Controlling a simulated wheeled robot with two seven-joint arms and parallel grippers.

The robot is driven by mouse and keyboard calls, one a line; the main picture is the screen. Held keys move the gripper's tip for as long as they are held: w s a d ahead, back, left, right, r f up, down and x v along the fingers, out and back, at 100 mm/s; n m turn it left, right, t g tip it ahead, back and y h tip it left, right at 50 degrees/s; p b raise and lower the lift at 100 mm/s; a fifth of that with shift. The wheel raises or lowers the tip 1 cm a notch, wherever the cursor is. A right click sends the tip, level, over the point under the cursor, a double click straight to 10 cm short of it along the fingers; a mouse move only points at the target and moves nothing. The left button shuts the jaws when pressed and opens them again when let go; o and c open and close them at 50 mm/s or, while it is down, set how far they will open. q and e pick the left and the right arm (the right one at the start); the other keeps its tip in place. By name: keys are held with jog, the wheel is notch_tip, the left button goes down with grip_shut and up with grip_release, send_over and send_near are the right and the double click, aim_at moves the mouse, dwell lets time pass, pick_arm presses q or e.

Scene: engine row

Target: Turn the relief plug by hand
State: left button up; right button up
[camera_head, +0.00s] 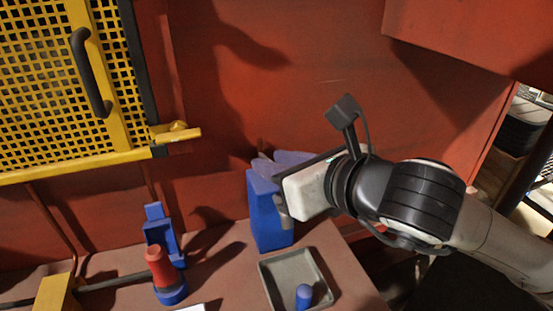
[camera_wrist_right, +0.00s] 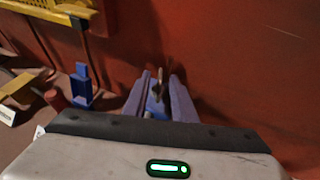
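My right gripper (camera_head: 270,168) reaches in from the right, over a tall blue block (camera_head: 268,225) that stands against the red wall. In the right wrist view its two purplish fingers (camera_wrist_right: 158,88) are apart. Between them show the blue block (camera_wrist_right: 155,108) and a small thin brownish piece (camera_wrist_right: 158,78) above it. I cannot tell whether this piece is the relief plug, or whether a finger touches it. In the head view the fingers and wrist hide the block's top. My left gripper is in neither view.
A red cylinder on a blue base (camera_head: 161,275) and a blue bracket (camera_head: 160,228) stand left of the block. A grey tray (camera_head: 268,283) with a blue peg (camera_head: 303,296) lies in front. A yellow mesh door (camera_head: 55,90) with a black handle is upper left. A red overhang (camera_head: 470,35) juts out upper right.

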jog(key=c, duration=0.5)
grip_shut()
